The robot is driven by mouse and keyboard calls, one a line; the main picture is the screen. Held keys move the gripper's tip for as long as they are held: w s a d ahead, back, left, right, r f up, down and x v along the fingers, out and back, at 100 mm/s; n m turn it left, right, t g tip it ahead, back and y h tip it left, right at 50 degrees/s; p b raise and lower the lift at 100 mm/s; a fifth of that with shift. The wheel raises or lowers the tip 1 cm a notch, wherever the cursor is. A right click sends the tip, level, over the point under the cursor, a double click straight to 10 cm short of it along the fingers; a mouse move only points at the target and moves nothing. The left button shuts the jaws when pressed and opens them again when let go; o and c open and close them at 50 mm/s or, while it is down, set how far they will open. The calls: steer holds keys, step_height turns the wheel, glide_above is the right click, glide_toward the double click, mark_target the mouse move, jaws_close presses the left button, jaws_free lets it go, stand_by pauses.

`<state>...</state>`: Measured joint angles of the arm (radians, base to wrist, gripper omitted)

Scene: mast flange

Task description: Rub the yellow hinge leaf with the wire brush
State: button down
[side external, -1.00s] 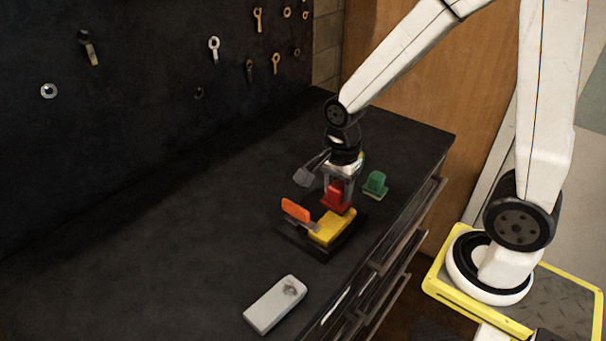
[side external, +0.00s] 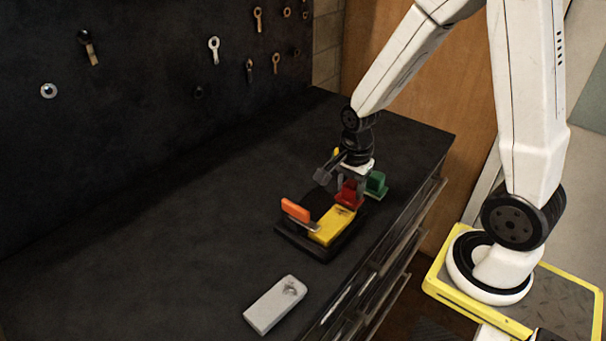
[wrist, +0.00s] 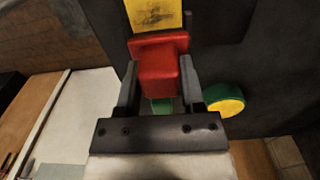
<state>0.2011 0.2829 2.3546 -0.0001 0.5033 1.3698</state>
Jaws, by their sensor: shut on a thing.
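The yellow hinge leaf (side external: 331,228) lies flat on a dark base plate (side external: 299,243), with an upright orange piece (side external: 296,210) at its left side. A dark scuffed patch shows on the yellow leaf in the wrist view (wrist: 156,15). My gripper (side external: 352,184) is shut on a red block-shaped tool (side external: 348,195), seemingly the brush. It also shows between the fingers in the wrist view (wrist: 159,75). The red tool is at the leaf's far end; its underside and bristles are hidden, so I cannot tell whether it touches the leaf.
A green block (side external: 377,184) stands just behind and right of the red tool. A green round thing with a yellow face (wrist: 225,103) shows right of the fingers. A pale block (side external: 275,304) lies nearer the front. The bench's left side (side external: 150,250) is clear.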

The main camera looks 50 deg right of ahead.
steer(key=shift+a, duration=2.75)
step_height(320, 180, up, 8)
